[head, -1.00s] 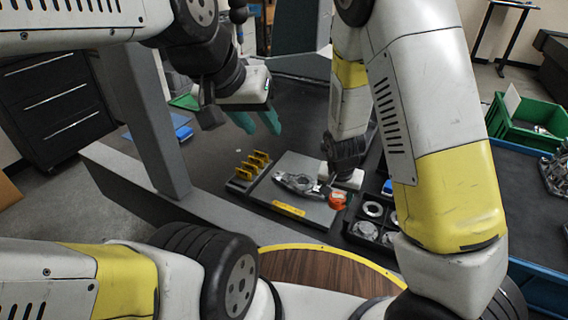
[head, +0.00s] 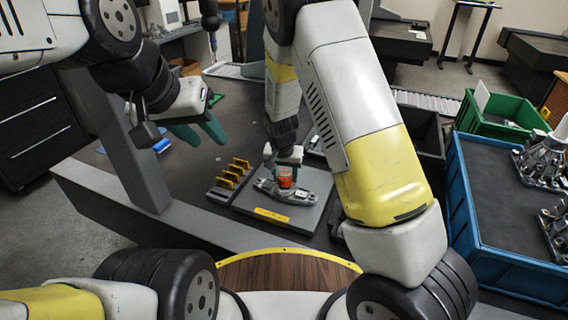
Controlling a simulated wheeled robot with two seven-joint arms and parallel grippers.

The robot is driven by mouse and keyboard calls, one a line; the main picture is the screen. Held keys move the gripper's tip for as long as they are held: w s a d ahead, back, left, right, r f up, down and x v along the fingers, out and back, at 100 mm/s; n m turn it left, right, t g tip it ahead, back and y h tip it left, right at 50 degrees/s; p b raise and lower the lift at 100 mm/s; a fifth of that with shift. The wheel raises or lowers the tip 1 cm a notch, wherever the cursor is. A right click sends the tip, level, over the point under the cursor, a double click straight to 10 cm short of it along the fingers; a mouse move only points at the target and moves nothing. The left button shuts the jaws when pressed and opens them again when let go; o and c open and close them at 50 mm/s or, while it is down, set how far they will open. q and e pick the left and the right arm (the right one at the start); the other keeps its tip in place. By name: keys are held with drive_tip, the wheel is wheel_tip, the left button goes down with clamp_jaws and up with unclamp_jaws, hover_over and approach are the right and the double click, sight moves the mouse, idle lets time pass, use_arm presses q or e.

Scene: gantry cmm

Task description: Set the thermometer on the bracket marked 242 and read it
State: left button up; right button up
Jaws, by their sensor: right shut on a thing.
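A small orange-red object (head: 285,178), which I take to be the thermometer, is in my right gripper (head: 287,166). The gripper is shut on it, and its fingertips are mostly hidden. The object is at the middle of a long grey metal part (head: 268,187), probably a bracket; I cannot tell whether they touch. This part lies on a grey plate (head: 309,212) with a yellow label (head: 271,215). No number is legible, so I cannot tell which part is marked 242. My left gripper (head: 207,138) is open and empty, with teal fingers, up and left of the plate.
Several yellow pieces (head: 233,172) stand in a dark rack left of the plate. A blue-rimmed tray (head: 466,210) with metal castings is at the right, with a green bin (head: 490,112) behind. A grey upright post (head: 128,135) stands at the left. Dark table surface is free behind the plate.

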sight(284, 173)
drive_tip(key=shift+w+a+f, duration=0.1)
drive_tip(key=shift+w, duration=1.05)
drive_tip(key=shift+s+x, duration=0.2)
drive_tip(key=shift+x, duration=0.7)
drive_tip(key=shift+s+x, duration=0.2)
drive_tip(key=shift+x, duration=0.65)
drive_tip(key=shift+a+f, duration=0.1)
drive_tip(key=shift+f, duration=0.05)
drive_tip(key=o, duration=1.4)
drive_tip(key=shift+f, duration=0.1)
